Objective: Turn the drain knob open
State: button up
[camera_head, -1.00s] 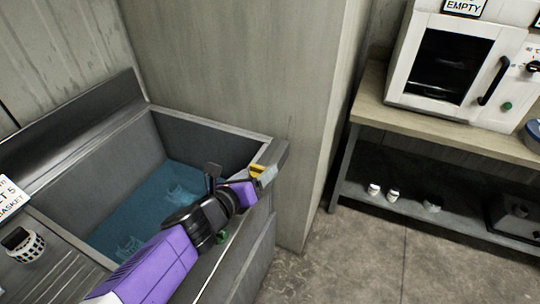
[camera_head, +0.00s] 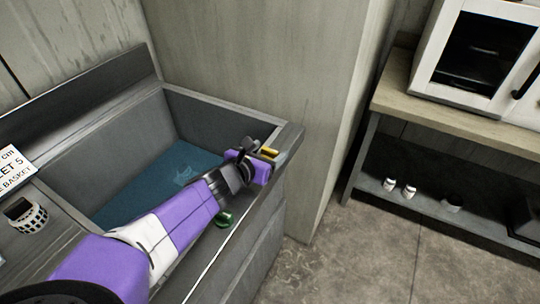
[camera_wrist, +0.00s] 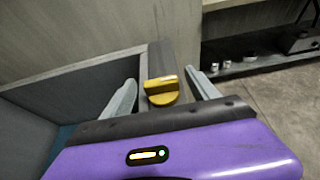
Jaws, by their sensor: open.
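The yellow drain knob (camera_wrist: 161,90) sits on the sink's right rim near the far corner. In the head view the knob (camera_head: 269,152) shows only in part, just beyond my gripper. My gripper (camera_wrist: 166,88) is open, with one grey finger on each side of the knob in the wrist view. I see gaps between the fingers and the knob; I cannot tell the exact distance ahead. In the head view my purple gripper (camera_head: 262,165) is over the right rim. The grey sink (camera_head: 198,290) holds blue water (camera_head: 150,185).
A white basket (camera_head: 24,216) stands on the left counter. A wall panel (camera_head: 260,70) rises close behind the sink's right end. A bench (camera_head: 450,115) with a white oven stands at the right.

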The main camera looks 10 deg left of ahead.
jog(key=shift+w+d+f, duration=0.2)
jog(key=shift+w, duration=0.4)
jog(key=c, duration=1.4)
jog(key=shift+o, duration=0.2)
